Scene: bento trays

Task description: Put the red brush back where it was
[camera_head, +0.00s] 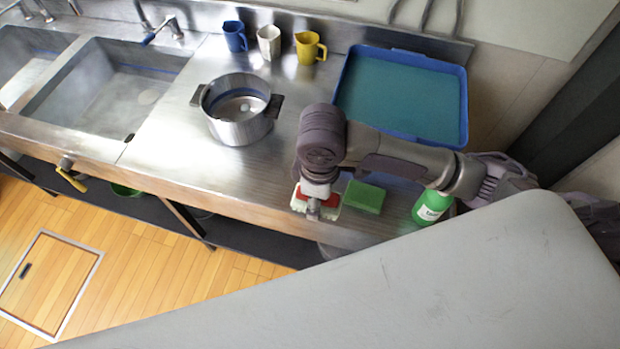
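The red brush (332,201), red with a white part, is at the front edge of the steel counter (180,140), left of the green sponge. My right gripper (313,210) points down at the middle of the brush and covers part of it. The fingers are small and overlap the brush, so I cannot tell whether they are closed on it or whether it is lifted off the counter. My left gripper is not in view.
A green sponge (364,197) and a green spray bottle (431,208) are right of the brush. A steel pot (238,130), a blue tray (350,62) and three cups (268,42) stand behind. Sinks (100,95) are at left. Counter between pot and front edge is clear.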

